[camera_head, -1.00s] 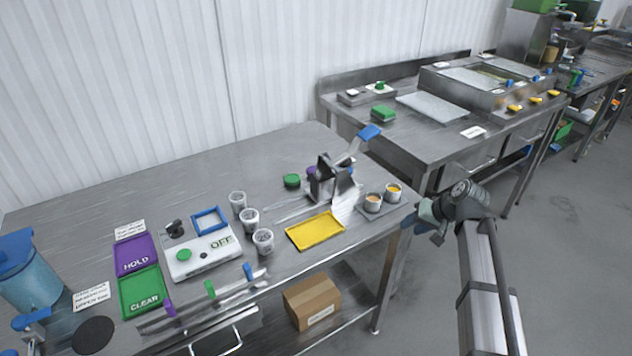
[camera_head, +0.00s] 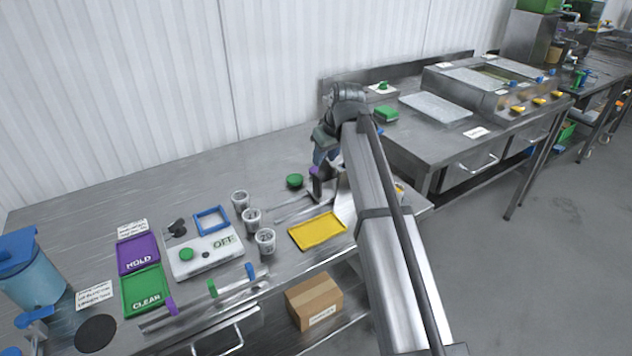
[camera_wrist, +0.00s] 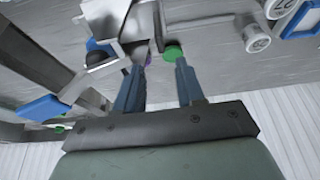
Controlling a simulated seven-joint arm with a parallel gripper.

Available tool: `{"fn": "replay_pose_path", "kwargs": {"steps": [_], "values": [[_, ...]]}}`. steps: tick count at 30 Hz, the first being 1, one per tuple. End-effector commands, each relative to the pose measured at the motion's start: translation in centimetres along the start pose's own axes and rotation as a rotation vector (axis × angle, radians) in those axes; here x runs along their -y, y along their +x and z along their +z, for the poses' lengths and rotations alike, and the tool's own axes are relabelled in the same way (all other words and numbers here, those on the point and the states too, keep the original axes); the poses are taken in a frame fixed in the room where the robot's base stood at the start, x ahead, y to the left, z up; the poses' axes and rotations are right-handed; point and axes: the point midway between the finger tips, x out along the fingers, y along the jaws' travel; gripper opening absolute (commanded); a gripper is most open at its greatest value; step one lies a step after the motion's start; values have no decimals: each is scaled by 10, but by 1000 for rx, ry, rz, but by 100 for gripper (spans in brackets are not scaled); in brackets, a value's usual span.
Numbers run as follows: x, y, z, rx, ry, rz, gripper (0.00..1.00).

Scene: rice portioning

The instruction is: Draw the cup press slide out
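The cup press (camera_head: 320,188) stands on the steel table, mostly hidden behind my arm in the head view. In the wrist view, its pale metal body (camera_wrist: 112,20) is at the top and its blue lever (camera_wrist: 42,108) at the left. A purple part (camera_wrist: 148,60) shows beside the press near my left fingertip; I cannot tell whether it belongs to the slide. A green round piece (camera_wrist: 173,53) lies just beyond the right fingertip. My gripper (camera_wrist: 160,68) is open and empty, pointing down at the press. In the head view, my gripper (camera_head: 326,155) is above and behind the press.
A yellow tray (camera_head: 318,232) lies in front of the press. Several cups (camera_head: 252,219) stand to its left, beside a white control panel (camera_head: 205,254) marked OFF. The back left of the table is clear. Another steel counter (camera_head: 440,150) stands at the right.

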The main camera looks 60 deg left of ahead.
Motion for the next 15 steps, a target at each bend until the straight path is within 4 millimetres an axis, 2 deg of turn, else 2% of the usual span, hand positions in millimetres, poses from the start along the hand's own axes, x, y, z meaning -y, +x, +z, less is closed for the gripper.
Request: {"fn": "replay_pose_path", "kwargs": {"steps": [15], "values": [[0, 86, 0, 1, 2, -2, 38]]}}
